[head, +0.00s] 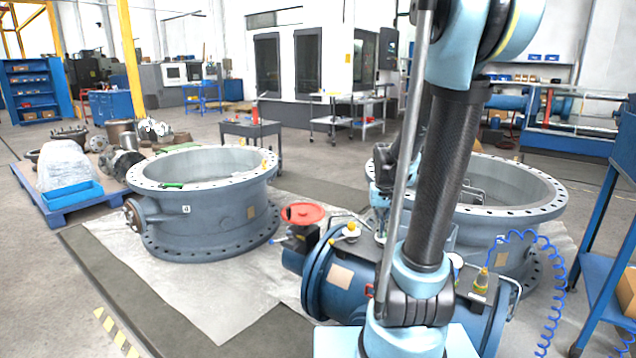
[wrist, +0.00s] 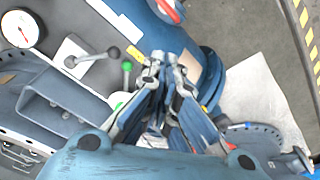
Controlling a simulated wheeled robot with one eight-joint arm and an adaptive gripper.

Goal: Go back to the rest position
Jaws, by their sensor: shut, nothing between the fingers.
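My gripper (wrist: 165,68) is shut and empty in the wrist view, its fingertips together over the blue valve body (wrist: 138,22). In the head view my gripper is partly hidden behind my arm, above the blue valve assembly (head: 345,285). I cannot tell the exact gap between fingertips and valve. A round gauge (wrist: 22,30) is at the upper left of the wrist view. A red handwheel (head: 303,213) stands at the assembly's left end in the head view.
Large grey flanged rings stand at left (head: 205,205) and behind my arm (head: 510,190). A coiled blue hose (head: 548,290) and a blue shelf cart (head: 610,250) are at right. A pale sheet (head: 215,290) covers the floor at left; the floor there is open.

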